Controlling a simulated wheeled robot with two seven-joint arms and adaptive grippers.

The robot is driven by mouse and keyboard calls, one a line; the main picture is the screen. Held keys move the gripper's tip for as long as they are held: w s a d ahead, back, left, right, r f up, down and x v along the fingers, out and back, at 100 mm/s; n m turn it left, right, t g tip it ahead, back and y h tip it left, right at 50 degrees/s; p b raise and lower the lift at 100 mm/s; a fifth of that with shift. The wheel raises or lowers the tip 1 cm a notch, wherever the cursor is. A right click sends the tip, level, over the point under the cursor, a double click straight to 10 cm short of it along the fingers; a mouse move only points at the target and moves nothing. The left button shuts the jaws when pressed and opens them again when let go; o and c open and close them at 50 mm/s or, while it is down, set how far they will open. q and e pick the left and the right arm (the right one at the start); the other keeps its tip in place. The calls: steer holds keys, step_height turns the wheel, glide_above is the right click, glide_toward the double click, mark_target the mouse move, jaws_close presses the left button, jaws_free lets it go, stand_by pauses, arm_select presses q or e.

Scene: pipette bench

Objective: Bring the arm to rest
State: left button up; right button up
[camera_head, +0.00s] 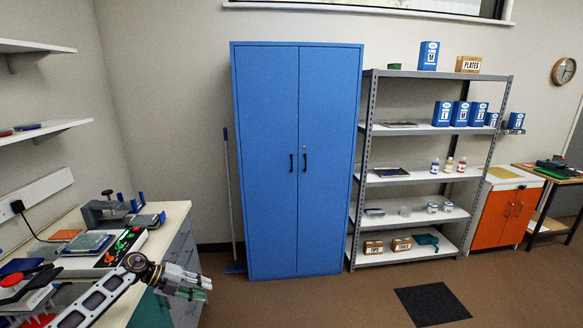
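My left arm comes in from the lower left, and my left gripper (200,287) is stretched out past the front edge of the bench (176,212). It is over the floor beside the grey bench drawers. I see nothing held in it, but its fingers are small and seen at a slant, so I cannot tell how far apart they are. My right gripper is not in view.
The bench holds a black tray with green and red pieces (122,246), a clear-lidded box (86,244) and a grey device (103,212). A blue cabinet (268,160) and a shelf rack (440,75) stand beyond. The floor before the cabinet is open, with a dark mat (432,303) at right.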

arm_select(q)
steer(key=d+f+n+t+h, duration=0.25)
steer(key=f+n+t, duration=0.2)
steer(key=f, duration=0.35)
steer(key=s+a+f+n+t+y, duration=0.2)
steer(key=s+f+n+y, duration=0.45)
steer(key=f, duration=0.85)
steer(key=s+a+f+n+t+y, duration=0.1)
steer(key=s+f+n+y, duration=0.2)
steer(key=s+f+n, duration=0.85)
steer(key=s+f+n+g+y, duration=0.2)
steer(key=s+f+g+y, duration=0.15)
steer(key=s+f, duration=1.2)
steer(key=s+d+f+n+g, duration=0.1)
steer(key=s+d+f+g, duration=0.1)
steer(key=s, duration=1.1)
steer(key=s+d+f+n+g, duration=0.2)
steer(key=s+f+g, duration=0.2)
steer(key=s, duration=0.8)
steer(key=shift+s+d, duration=0.2)
steer(key=shift+s, duration=0.2)
